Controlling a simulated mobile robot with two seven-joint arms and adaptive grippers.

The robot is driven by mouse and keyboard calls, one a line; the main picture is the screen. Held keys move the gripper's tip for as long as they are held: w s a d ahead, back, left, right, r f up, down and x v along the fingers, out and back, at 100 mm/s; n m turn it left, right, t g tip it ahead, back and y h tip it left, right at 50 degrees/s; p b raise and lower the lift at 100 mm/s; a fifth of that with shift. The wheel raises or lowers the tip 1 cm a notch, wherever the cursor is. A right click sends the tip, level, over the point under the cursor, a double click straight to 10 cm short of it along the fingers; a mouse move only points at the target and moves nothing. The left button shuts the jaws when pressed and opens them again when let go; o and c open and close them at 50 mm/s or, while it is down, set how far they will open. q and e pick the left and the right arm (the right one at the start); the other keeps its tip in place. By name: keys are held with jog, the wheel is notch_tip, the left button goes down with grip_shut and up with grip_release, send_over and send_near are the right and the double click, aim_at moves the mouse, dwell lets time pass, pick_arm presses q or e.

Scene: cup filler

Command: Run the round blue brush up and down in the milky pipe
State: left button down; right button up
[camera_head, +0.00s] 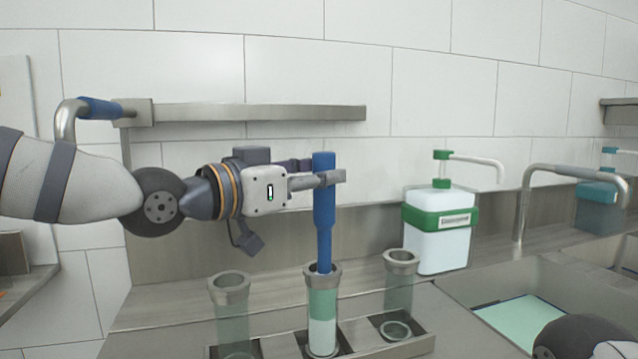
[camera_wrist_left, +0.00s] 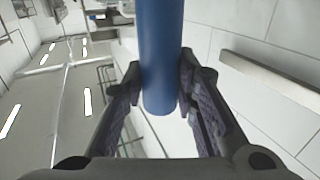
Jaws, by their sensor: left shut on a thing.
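The blue brush (camera_head: 324,215) stands upright, its handle held by my left gripper (camera_head: 331,178). Its lower end goes into the rim of the middle pipe (camera_head: 322,310), which shows green above and milky white below. The brush head inside the pipe is hidden. In the left wrist view the blue handle (camera_wrist_left: 160,60) is between the two fingers of my left gripper (camera_wrist_left: 178,100). My right gripper is not in view; only a dark and white part of my right arm shows at the lower right corner.
Clear pipes stand to the left (camera_head: 231,310) and right (camera_head: 399,285) of the middle one in a metal rack (camera_head: 415,345). A white soap bottle with a green band (camera_head: 437,245), a metal tap (camera_head: 525,200) and a sink (camera_head: 470,285) are to the right. A metal rail (camera_head: 250,112) runs behind.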

pick_arm(q)
jog(key=shift+r, duration=3.6)
notch_tip(320, 180, down, 9)
jog(key=shift+r, duration=0.2)
jog(key=shift+r, duration=4.3)
